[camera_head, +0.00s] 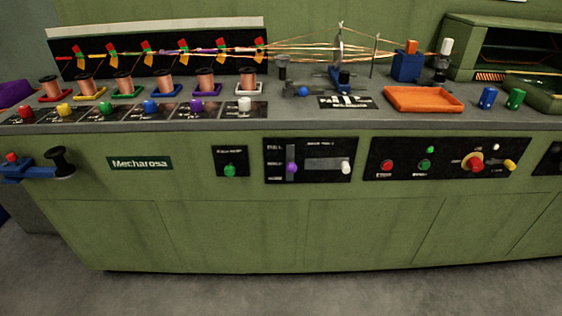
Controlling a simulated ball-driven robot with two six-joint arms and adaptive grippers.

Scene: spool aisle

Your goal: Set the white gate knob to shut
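A white knob (243,104) stands on the black plate (245,113) at the right end of a row of coloured knobs, on the grey worktop. It is in front of the copper spool on the white base (249,91). Its setting and the plate's lettering are too small to tell. Another white knob (346,167) is at the right end of a horizontal slot in a black panel (308,175) on the green front. Neither of my grippers is in view.
Red (27,112), yellow (65,109), green (107,107), blue (150,105) and purple (196,104) knobs line the worktop left of the white one. An orange tray (424,99) is right. A blue holder (30,171) juts out at left. Floor in front is clear.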

